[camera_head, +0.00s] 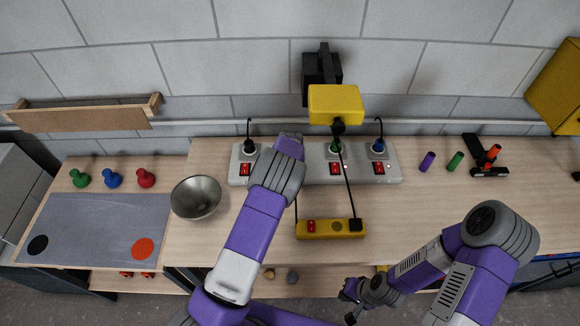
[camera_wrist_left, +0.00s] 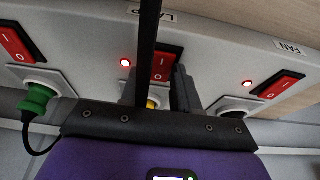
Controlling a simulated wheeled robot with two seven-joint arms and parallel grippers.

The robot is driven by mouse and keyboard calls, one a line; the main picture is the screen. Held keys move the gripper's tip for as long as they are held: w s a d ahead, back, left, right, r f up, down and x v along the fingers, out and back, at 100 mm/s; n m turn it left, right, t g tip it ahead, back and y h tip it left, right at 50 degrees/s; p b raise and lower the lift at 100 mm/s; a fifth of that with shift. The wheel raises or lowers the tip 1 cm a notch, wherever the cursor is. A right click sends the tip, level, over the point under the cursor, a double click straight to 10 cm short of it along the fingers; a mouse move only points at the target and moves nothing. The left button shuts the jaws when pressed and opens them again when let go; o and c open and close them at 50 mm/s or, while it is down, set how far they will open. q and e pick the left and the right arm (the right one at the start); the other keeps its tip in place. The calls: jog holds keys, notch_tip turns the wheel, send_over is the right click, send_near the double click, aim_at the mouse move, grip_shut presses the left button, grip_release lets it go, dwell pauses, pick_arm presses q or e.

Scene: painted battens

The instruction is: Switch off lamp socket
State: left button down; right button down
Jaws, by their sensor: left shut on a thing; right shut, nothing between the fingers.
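A grey power strip (camera_head: 315,178) with red rocker switches stands against the wall. In the left wrist view the switch under the LAMP label (camera_wrist_left: 163,62) is red, and a red light (camera_wrist_left: 125,62) beside it is lit. Which end of the rocker is pressed is unclear. My left gripper (camera_wrist_left: 163,92) is at this socket, shut on a yellow plug (camera_wrist_left: 152,103), mostly hidden between the dark fingers. In the head view my left arm hides this socket. My right gripper (camera_head: 354,300) is shut and empty, low in front of the bench.
The FAN switch (camera_wrist_left: 283,85) and its lit light sit beside the lamp socket, a green plug (camera_wrist_left: 37,98) on the other side. A yellow strip (camera_head: 328,229), a metal bowl (camera_head: 196,197) and a black stand (camera_head: 487,170) are on the bench. A black cord hangs nearby.

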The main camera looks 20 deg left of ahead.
pick_arm(q)
jog(key=shift+w+g+b, duration=0.3)
jog(key=shift+g+b, duration=0.1)
jog(key=shift+g, duration=0.3)
jog(key=shift+a+g+h, duration=0.1)
jog(key=shift+g+h, duration=0.2)
jog(key=c, duration=0.8)
grip_release()
jog(key=shift+c, duration=0.2)
jog(key=shift+r, duration=0.1)
notch_tip(320, 180, up, 7)
jog(key=s+b, duration=0.1)
jog(key=shift+r, duration=0.2)
